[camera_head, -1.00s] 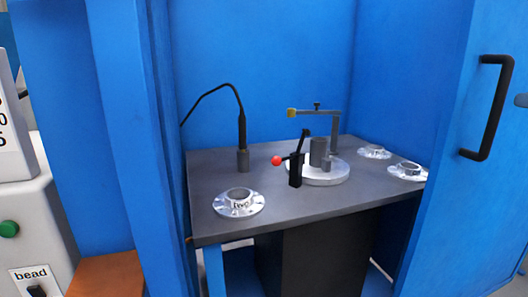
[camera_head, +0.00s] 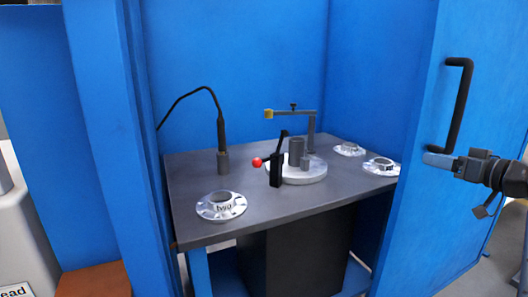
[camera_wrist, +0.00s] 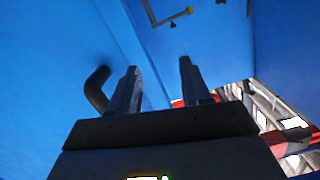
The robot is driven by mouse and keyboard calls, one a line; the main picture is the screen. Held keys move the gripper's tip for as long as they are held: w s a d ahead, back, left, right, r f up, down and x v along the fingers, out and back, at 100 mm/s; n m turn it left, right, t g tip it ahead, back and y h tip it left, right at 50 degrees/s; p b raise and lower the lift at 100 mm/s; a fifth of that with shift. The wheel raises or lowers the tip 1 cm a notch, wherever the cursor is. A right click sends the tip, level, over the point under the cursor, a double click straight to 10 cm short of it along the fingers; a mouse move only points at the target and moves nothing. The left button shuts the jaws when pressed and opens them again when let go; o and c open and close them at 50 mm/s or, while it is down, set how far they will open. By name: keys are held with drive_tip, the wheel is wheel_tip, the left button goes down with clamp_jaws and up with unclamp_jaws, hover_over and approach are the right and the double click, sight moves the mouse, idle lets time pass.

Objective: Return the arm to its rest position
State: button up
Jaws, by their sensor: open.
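My gripper (camera_head: 440,160) shows at the right of the head view, beside the lower end of the black door handle (camera_head: 457,105) on the blue door (camera_head: 415,190). In the wrist view its two fingers (camera_wrist: 158,85) stand apart with nothing between them. The black handle (camera_wrist: 95,90) shows to the left of the fingers there, outside them. Whether a finger touches the handle I cannot tell. Only the end of my arm shows at the right edge of the head view.
Inside the blue booth a dark table (camera_head: 270,215) carries a fixture with a round plate (camera_head: 303,172), a red-knobbed lever (camera_head: 257,162) and several flanged shells, one at the front left (camera_head: 221,206). The open door bounds the right side.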

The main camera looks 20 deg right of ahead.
drive_tip(key=s+a+f+m+g+h+p, duration=0.1)
drive_tip(key=s+a+f+m+h, duration=0.15)
drive_tip(key=a+f, duration=0.65)
drive_tip(key=s+a+f+m+g+h+p, duration=0.1)
drive_tip(key=s+a+f+g, duration=0.15)
drive_tip(key=a+f, duration=0.6)
drive_tip(key=s+a+f+p, duration=0.2)
drive_tip(key=s+a+f, duration=0.4)
drive_tip(key=s+a, duration=0.5)
drive_tip(key=s+a+r+n+p, duration=0.1)
drive_tip(key=s+a+r, duration=0.3)
drive_tip(key=s, duration=0.3)
drive_tip(key=s+a+r+n+t+y+p, duration=0.1)
drive_tip(key=s+a+r, duration=0.3)
drive_tip(key=s, duration=0.4)
drive_tip(key=s+a+r+n+y+p, duration=0.1)
drive_tip(key=s+a+r+n, duration=0.2)
drive_tip(key=s+r, duration=0.3)
drive_tip(key=shift+s+a+t, duration=0.35)
drive_tip(key=shift+s+a, duration=0.35)
drive_tip(key=shift+s, duration=0.55)
drive_tip(key=shift+o, duration=0.3)
